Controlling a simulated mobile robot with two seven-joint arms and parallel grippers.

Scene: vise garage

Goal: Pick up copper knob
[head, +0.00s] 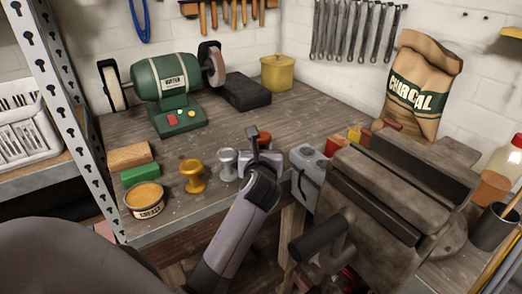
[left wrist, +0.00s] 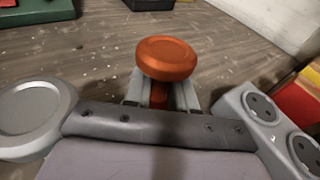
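The copper knob (head: 265,138) stands on the workbench (head: 220,125), mostly hidden behind my left gripper (head: 254,146) in the head view. In the left wrist view the orange-copper knob (left wrist: 168,58) shows its round cap above a narrower stem. The two fingers of my left gripper (left wrist: 160,95) are on either side of the stem, below the cap. I cannot tell whether they press on it. A silver knob (head: 228,163) and a gold knob (head: 193,176) stand in a row to the left. My right gripper is not in view.
A grey twin-socket box (head: 308,165) is close on the right, before the large vise (head: 375,190). A green grinder (head: 168,85) stands behind. The bench middle is clear.

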